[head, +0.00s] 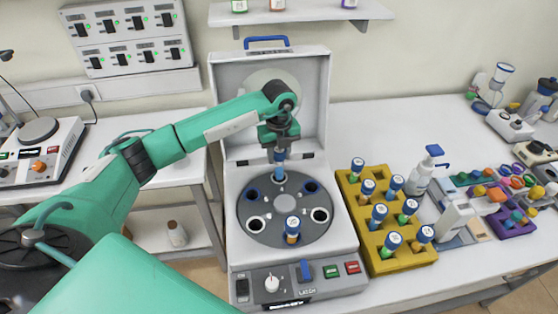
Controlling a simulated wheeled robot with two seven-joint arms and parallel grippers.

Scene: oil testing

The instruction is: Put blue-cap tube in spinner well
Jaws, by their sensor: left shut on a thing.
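My left gripper (280,146) is shut on a tube (280,167) with blue showing just below the fingers. It holds the tube upright over the back of the spinner's round grey rotor (275,206). The tube's lower end is at the back well; I cannot tell how deep it sits. Another tube with a blue and white cap (292,225) stands in the front well. The other visible wells, at left and right, look empty. The spinner (240,252) has its lid (225,100) raised behind the rotor. My right gripper is not in view.
A yellow rack (401,262) with several capped tubes stands right of the spinner. A white pump bottle (424,172) and a purple holder (515,222) are further right. A shelf (300,13) hangs above the lid. A hotplate device (40,150) stands at left.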

